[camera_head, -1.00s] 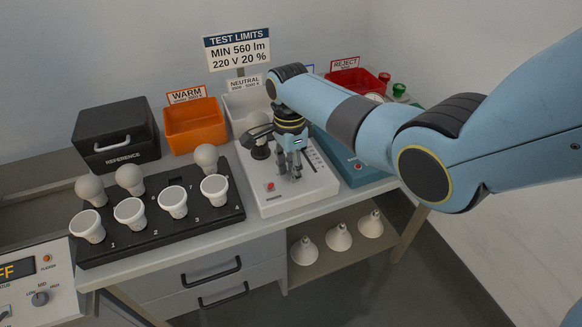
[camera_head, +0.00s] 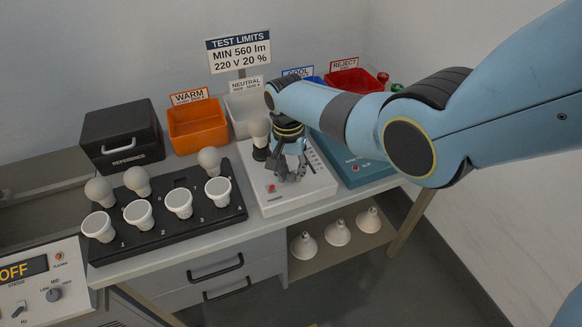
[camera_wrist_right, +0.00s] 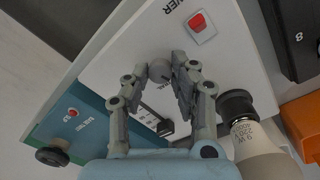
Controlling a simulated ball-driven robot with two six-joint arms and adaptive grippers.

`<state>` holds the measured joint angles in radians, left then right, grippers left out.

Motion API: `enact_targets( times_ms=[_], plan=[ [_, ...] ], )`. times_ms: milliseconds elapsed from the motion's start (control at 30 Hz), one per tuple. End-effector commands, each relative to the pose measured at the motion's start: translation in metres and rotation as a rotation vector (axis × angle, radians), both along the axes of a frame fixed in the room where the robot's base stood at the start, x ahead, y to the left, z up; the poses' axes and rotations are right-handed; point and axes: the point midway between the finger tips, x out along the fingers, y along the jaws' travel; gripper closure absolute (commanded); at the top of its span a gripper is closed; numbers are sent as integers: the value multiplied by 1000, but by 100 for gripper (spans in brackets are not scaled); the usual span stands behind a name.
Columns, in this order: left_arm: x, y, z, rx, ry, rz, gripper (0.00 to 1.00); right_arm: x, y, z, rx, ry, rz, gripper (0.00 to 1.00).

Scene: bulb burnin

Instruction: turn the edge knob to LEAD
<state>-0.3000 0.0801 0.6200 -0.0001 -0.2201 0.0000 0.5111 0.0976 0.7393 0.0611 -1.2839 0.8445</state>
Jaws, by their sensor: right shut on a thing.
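The edge knob (camera_wrist_right: 160,72) is a small grey round knob on the white tester box (camera_wrist_right: 235,75). In the right wrist view it sits between the fingertips of my right gripper (camera_wrist_right: 163,78), which is shut on it. In the head view my right gripper (camera_head: 289,174) points down onto the top of the tester (camera_head: 265,196), and its fingers hide the knob. The LEAD marking and the knob's pointer cannot be read. My left gripper is not in view.
A bulb (camera_head: 259,130) stands upright in a dark socket on the tester, close beside my right gripper; it also shows in the wrist view (camera_wrist_right: 258,150). The teal unit (camera_head: 350,160) is at the right. A black bulb rack (camera_head: 160,233) is at the left.

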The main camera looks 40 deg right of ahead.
Motion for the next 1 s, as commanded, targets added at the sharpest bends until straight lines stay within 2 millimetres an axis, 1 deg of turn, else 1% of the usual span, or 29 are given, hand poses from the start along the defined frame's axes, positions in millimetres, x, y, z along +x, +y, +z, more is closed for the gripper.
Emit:
enact_targets(
  times_ms=[200, 400, 967, 1000],
  plan=[
    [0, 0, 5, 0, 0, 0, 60, 1, 0, 1, 0, -3, 125, 100],
    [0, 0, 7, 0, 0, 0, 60, 1, 0, 1, 0, -4, 194, 100],
    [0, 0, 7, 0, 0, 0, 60, 1, 0, 1, 0, -4, 223, 100],
    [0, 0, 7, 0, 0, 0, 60, 1, 0, 1, 0, -4, 223, 72]
  ],
)
